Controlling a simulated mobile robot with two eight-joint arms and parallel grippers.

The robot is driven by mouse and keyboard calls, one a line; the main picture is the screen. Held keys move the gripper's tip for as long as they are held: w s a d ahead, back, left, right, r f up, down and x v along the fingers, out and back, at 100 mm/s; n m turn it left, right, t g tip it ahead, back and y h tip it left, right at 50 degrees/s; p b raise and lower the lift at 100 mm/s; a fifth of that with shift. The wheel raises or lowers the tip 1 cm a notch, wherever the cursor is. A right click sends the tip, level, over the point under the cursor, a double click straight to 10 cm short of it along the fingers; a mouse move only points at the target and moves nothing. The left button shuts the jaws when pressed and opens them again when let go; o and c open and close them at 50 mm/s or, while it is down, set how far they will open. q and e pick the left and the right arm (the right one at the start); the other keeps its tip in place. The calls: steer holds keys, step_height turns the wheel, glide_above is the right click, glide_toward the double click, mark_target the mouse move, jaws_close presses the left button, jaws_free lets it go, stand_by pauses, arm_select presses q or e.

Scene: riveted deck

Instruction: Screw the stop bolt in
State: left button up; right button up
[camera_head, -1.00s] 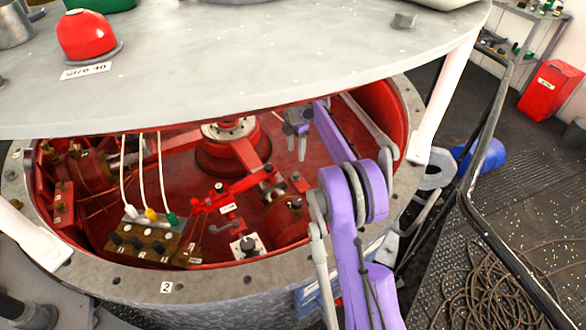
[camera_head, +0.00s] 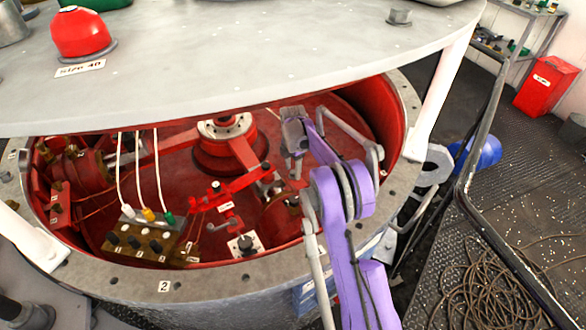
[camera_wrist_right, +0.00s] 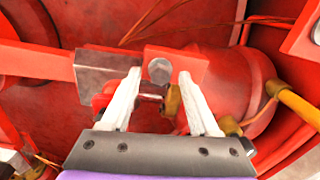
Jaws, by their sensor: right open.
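My right gripper (camera_head: 295,172) is inside the round red housing (camera_head: 345,118), beside the central hub. In the right wrist view its two pale fingers (camera_wrist_right: 160,82) are open, one on each side of a grey round bolt head (camera_wrist_right: 159,69), which I take for the stop bolt. The bolt sits at a red bracket plate (camera_wrist_right: 190,64); a short dark shank shows below the head. The fingers look apart from it, and how far it is screwed in I cannot tell. In the head view I cannot make out the bolt near the gripper. My left gripper is not in view.
A red arm with a bare steel end block (camera_wrist_right: 102,76) lies left of the bracket. A red cylinder (camera_wrist_right: 235,90) with a yellow fitting (camera_wrist_right: 290,100) is close on the right. The grey lid (camera_head: 250,60) overhangs the housing. A terminal block with cables (camera_head: 140,240) stands at left.

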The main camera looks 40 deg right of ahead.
jaws_close()
steer(key=shift+m, duration=0.3)
